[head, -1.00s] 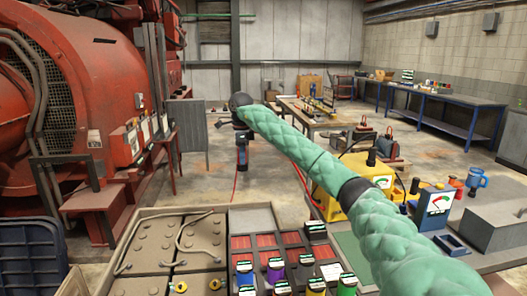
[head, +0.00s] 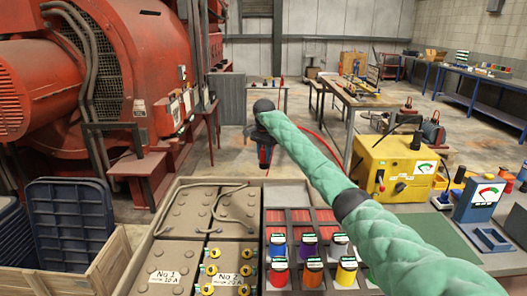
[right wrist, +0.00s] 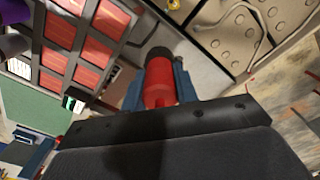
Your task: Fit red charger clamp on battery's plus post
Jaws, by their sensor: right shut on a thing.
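My right gripper (head: 265,153) is shut on the red charger clamp (right wrist: 159,82) and holds it in the air beyond the battery box. In the right wrist view the clamp is a red cylinder with a dark end between blue fingers. The batteries (head: 217,232) are brown blocks with round caps, in a box below and to the left of the gripper, apart from the clamp. Labels No 1 and No 2 show on the front ones. I cannot tell which post is plus. The yellow charger (head: 400,166) stands to the right. My left gripper is not in view.
A sectioned tray (head: 288,196) with red compartments and several coloured spools stands right of the batteries. A blue meter (head: 478,198) stands on the right bench. A red cable (head: 318,141) runs right of the gripper. Blue bins (head: 67,215) stand at left.

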